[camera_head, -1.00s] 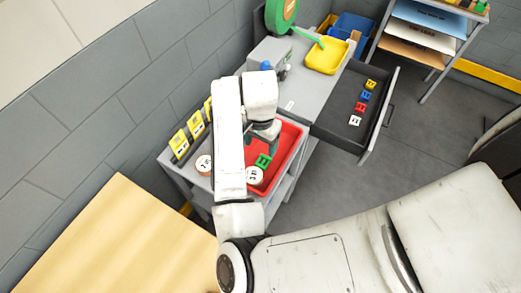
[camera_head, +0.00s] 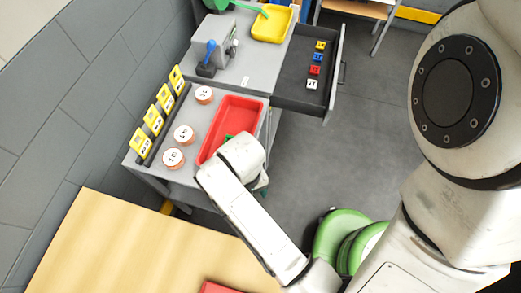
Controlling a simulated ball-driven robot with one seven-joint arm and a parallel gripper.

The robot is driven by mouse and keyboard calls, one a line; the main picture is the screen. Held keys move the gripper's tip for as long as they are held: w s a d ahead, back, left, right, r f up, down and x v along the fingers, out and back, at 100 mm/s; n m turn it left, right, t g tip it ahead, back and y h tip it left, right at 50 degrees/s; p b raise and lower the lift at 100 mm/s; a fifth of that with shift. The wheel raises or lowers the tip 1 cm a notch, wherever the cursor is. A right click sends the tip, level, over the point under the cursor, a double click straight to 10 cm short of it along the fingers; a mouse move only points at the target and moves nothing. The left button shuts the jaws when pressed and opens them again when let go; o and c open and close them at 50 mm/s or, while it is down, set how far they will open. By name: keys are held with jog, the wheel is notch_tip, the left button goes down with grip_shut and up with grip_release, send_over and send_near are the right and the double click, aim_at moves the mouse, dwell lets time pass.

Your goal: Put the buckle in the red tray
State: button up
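The red tray (camera_head: 222,112) lies on the grey cart top, left of centre. A small green piece (camera_head: 229,137), which looks like the buckle, shows in the tray's near part. My arm's end covers most of it. Its outline is clearer in the earlier view. My gripper (camera_head: 262,189) is mostly hidden under the wrist, with only a small greenish part showing by the tray's near right corner. I cannot see whether its fingers are open or hold anything.
An open dark drawer (camera_head: 290,94) at the right holds yellow, blue, red and white buckle-like pieces. Round numbered discs (camera_head: 184,134) and yellow cards (camera_head: 153,119) stand left of the tray. A yellow tray (camera_head: 272,24) is behind. A wooden table (camera_head: 110,240) is nearest.

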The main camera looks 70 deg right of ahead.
jog(key=s+d+r+n+t+h, duration=0.1)
jog(key=d+r+n+t, duration=0.1)
jog(key=d+r+n, duration=0.2)
jog(key=shift+s+d+n+h, duration=0.25)
jog(key=shift+d+n, duration=0.8)
jog(key=shift+n, duration=1.35)
